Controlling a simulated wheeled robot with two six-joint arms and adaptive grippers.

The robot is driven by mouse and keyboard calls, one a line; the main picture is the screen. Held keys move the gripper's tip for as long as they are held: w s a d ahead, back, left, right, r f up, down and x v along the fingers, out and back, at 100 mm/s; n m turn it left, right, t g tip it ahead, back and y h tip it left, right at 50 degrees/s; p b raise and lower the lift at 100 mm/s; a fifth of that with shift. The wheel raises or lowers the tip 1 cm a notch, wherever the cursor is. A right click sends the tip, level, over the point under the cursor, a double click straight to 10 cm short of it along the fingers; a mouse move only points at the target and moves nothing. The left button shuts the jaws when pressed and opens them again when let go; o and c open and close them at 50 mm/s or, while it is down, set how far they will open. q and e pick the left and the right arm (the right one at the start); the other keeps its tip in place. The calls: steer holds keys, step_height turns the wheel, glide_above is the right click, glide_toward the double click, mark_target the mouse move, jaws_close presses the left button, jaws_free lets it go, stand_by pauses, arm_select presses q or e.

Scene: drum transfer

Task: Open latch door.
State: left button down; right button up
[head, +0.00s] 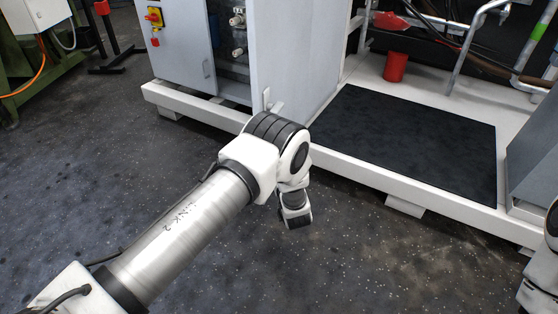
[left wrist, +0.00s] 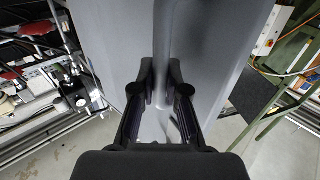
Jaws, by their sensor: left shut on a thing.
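The grey door (head: 292,50) is a tall flat panel at the upper middle of the head view, standing at an angle to the cabinet front. A small metal latch handle (head: 267,99) shows on it just above my left wrist. In the left wrist view the door (left wrist: 110,40) fills the middle, with the upright grey handle bar (left wrist: 165,40) on it. My left gripper (left wrist: 161,76) has its two black fingers on either side of this bar and is shut on it. My left arm hides the gripper in the head view. My right gripper is not in view.
A white frame base (head: 375,178) runs along the floor in front of the cabinet. A black mat (head: 405,138) and a red cup-like container (head: 395,67) are on it at right. The dark floor (head: 390,265) in front is clear.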

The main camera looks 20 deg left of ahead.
arm_select(q)
steer(key=shift+w+d+r, duration=0.1)
steer(key=shift+w+d, duration=0.05)
steer(key=c, duration=1.2)
jaws_free()
steer(key=v, duration=0.7)
steer(key=shift+d, duration=0.15)
